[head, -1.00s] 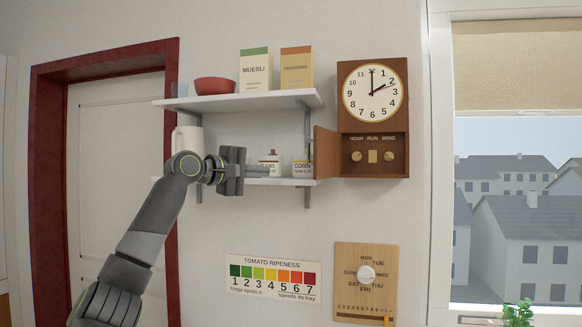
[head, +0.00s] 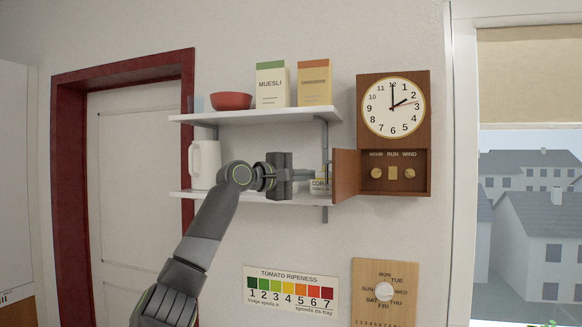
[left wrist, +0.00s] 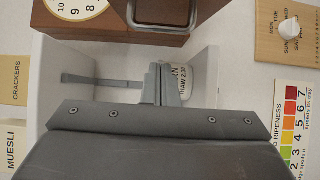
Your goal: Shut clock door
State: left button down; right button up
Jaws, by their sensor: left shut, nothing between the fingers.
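The wall clock (head: 420,125) has a lower compartment with brass controls (head: 393,173). The clock door (head: 346,177), a brown panel hinged at that compartment's left side, stands open, swung out from the wall. A small brass handle seems to show at its free edge. My left gripper (head: 312,175) is shut and empty, just left of the door's free edge; a small gap seems to lie between them. In the left wrist view my shut fingertips (left wrist: 165,85) point toward the brown door (left wrist: 165,12) at the top. My right gripper is in neither view.
Two white shelves hold a red bowl (head: 231,101), a muesli box (head: 272,86), a crackers box (head: 313,83), a white jug (head: 205,163) and a corn jar (head: 319,187) partly behind my gripper. A wooden day dial (head: 400,290) hangs below the clock.

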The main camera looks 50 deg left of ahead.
aim_at(341, 174)
pick_arm(q)
jog(key=shift+d+p, duration=0.35)
jog(key=shift+d, duration=0.9)
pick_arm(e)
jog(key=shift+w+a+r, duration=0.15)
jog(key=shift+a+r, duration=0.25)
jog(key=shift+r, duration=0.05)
pick_arm(q)
jog(key=shift+d+y, duration=0.15)
jog(key=shift+y, duration=0.25)
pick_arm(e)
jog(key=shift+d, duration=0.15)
